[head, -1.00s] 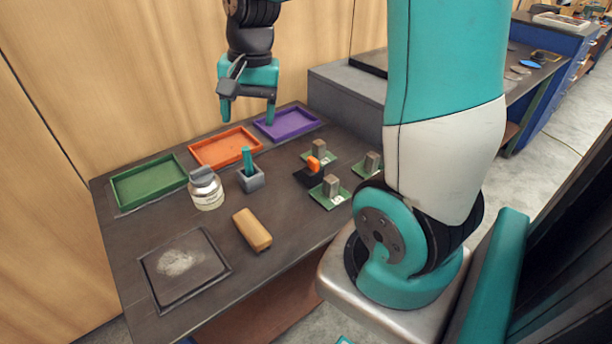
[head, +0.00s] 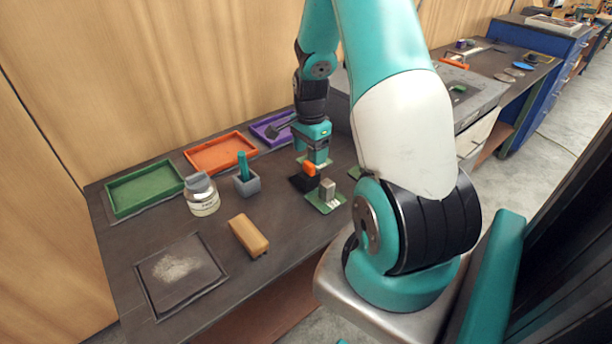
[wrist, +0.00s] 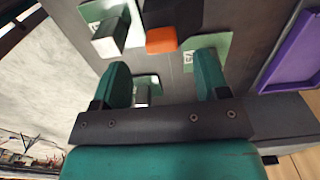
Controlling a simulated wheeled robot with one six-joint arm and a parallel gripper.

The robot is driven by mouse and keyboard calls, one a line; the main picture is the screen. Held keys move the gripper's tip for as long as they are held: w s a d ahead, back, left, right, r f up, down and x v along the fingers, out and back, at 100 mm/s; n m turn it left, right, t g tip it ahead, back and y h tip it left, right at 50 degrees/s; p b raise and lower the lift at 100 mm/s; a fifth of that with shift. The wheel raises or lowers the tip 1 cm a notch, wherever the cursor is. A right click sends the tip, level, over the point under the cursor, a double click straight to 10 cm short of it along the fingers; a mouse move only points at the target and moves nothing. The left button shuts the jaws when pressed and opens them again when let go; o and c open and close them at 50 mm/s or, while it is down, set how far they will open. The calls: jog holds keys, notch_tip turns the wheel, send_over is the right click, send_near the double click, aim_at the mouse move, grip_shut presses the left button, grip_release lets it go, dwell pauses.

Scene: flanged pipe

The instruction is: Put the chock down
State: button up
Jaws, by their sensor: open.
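My gripper (head: 312,158) is low over the cluster of green plates at the table's right, and its fingers stand apart in the wrist view (wrist: 160,72). A grey block (wrist: 142,94) on a green plate shows in the gap between the fingers, with no clear contact. A black piece with an orange end (wrist: 160,40) lies beyond the fingertips; its orange part (head: 310,169) shows just under the gripper in the head view. Another grey block (head: 328,188) stands on a near green plate (head: 318,206). I cannot tell which piece is the chock.
Green (head: 145,209), orange (head: 218,168) and purple (head: 258,138) trays line the back. A jar (head: 203,202), a grey holder (head: 247,187), a tan block (head: 248,235) and a dark square pad (head: 144,291) are on the left and middle table.

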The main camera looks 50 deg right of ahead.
aim_at(309, 163)
jog(key=shift+w+f+p, duration=0.1)
jog(key=shift+f+p, duration=0.7)
jog(key=shift+f, duration=1.95)
jog(key=shift+c, duration=0.2)
jog(key=c, duration=1.1)
jog(key=shift+c, duration=0.3)
jog(key=shift+r, duration=0.15)
